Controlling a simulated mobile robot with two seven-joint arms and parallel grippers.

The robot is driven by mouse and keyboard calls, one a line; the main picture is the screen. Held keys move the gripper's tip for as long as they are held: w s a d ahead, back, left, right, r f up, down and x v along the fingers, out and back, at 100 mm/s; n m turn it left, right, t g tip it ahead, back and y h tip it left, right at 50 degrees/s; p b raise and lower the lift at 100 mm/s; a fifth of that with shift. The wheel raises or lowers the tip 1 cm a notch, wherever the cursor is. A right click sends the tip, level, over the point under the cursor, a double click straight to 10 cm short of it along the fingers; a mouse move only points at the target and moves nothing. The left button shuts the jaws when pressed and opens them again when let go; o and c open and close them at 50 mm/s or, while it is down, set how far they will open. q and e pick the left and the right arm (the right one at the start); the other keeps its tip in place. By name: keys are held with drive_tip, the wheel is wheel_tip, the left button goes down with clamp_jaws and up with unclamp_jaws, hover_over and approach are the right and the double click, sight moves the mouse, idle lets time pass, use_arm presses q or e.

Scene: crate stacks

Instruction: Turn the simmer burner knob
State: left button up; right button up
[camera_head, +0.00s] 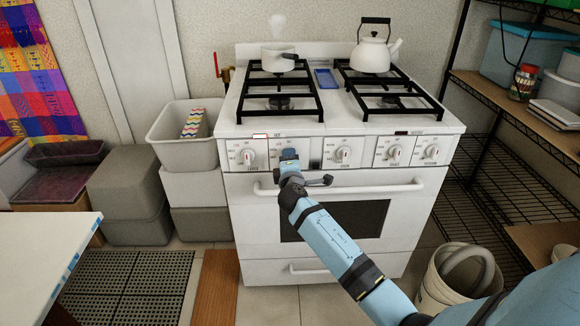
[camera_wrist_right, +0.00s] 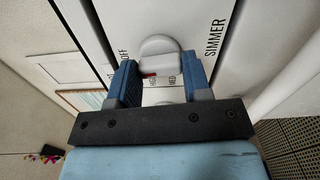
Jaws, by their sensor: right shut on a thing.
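The simmer burner knob (camera_wrist_right: 158,47) is light grey and rounded, with a small red mark at its lower left. It sits on the white panel beside the printed word SIMMER, with OFF, HIGH and MED around it. My right gripper (camera_head: 289,153) reaches the stove's front panel and hides this knob in the head view. In the right wrist view its two blue fingers are on either side of the knob, shut on it. The white stove (camera_head: 386,224) stands in the middle of the head view. My left gripper is not in view.
Other knobs (camera_head: 343,154) line the panel on both sides of my gripper. The oven handle (camera_head: 375,189) runs just below. A white pot (camera_head: 278,59) and kettle (camera_head: 371,54) stand on the grates. Bins (camera_head: 185,142) are at left, a wire shelf (camera_head: 500,180) at right.

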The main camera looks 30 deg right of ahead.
use_arm(q)
drive_tip(key=shift+b, duration=0.3)
use_arm(e)
drive_tip(key=shift+f+m, duration=0.1)
drive_tip(key=shift+m, duration=0.5)
drive_tip(key=o, duration=0.9)
drive_tip(key=shift+s+a, duration=0.1)
use_arm(q)
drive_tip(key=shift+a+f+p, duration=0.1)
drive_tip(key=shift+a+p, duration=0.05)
drive_tip(key=shift+p, duration=0.5)
use_arm(e)
drive_tip(key=v, duration=1.3)
drive_tip(key=shift+s+a, duration=0.1)
drive_tip(key=shift+s, duration=0.2)
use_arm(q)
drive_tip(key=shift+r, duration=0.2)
